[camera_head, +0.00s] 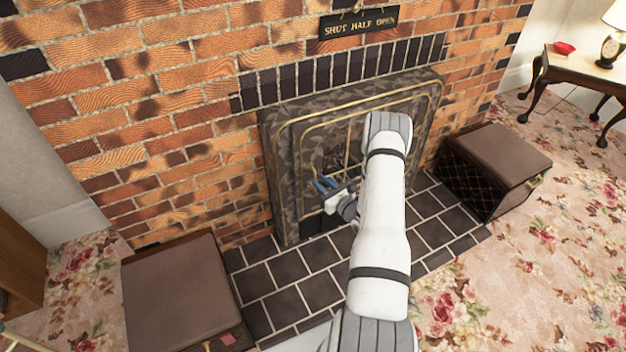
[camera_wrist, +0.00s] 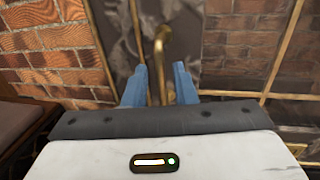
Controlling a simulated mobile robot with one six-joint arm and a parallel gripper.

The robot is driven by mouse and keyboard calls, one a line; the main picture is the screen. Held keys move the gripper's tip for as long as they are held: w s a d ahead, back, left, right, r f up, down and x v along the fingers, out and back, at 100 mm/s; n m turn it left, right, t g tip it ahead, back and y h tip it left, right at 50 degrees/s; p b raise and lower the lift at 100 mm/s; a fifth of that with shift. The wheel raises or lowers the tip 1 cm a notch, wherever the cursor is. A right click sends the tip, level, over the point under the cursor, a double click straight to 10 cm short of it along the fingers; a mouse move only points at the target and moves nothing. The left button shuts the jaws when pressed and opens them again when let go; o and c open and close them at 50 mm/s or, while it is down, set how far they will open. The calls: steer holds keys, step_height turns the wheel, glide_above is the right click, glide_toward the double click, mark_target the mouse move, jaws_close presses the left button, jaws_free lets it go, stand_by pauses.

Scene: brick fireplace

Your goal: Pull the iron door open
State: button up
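The fireplace's mottled dark iron front (camera_head: 285,185) has thin gold trim and stands in the brick wall. The door area inside it is partly hidden behind my arm. In the wrist view, a curved brass handle (camera_wrist: 160,38) stands out from a door panel with brass edging (camera_wrist: 255,50). My gripper (camera_head: 326,184) is at the front of the opening, pointing into it. In the wrist view, its two blue fingers (camera_wrist: 159,72) are apart, with the lower part of the handle showing between them. I cannot tell if either finger touches the handle.
A dark tiled hearth (camera_head: 290,275) lies below. A brown box (camera_head: 175,290) stands at left and another box (camera_head: 500,155) at right. A "SHUT HALF OPEN" sign (camera_head: 358,24) hangs above. A side table (camera_head: 585,70) is at far right. Floral carpet lies open at lower right.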

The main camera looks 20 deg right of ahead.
mark_target(315, 177)
steer(key=shift+x, duration=2.1)
steer(key=shift+c, duration=0.6)
jaws_close()
